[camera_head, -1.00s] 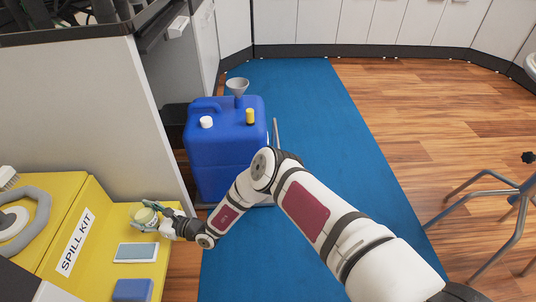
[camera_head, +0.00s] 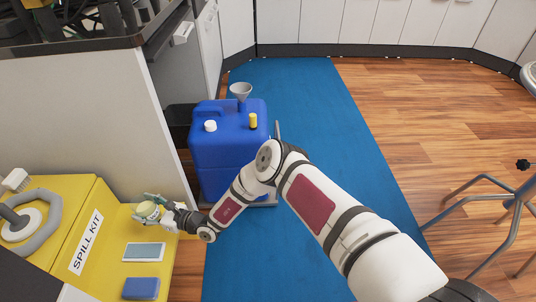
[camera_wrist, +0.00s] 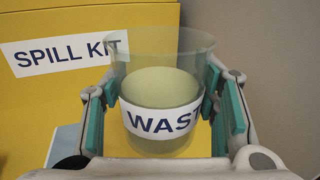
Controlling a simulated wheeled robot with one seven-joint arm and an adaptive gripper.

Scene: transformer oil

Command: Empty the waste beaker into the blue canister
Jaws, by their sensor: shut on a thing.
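The waste beaker is clear, with pale yellowish liquid and a white label reading "WAS" in the wrist view (camera_wrist: 160,88); it also shows small in the head view (camera_head: 148,211). My gripper (camera_wrist: 165,115) is shut on it, with a green-padded finger on each side; it is at the left in the head view (camera_head: 152,207). The beaker looks about upright over the yellow spill kit surface; I cannot tell if it touches it.
The yellow spill kit (camera_head: 60,215) carries a grey ring-shaped thing (camera_head: 30,222), a flat pale tablet-like thing (camera_head: 144,252) and a blue block (camera_head: 141,288). A grey panel (camera_head: 90,120) rises behind it. A metal-legged stool (camera_head: 490,200) stands at right. The blue mat (camera_head: 310,110) is mostly clear.

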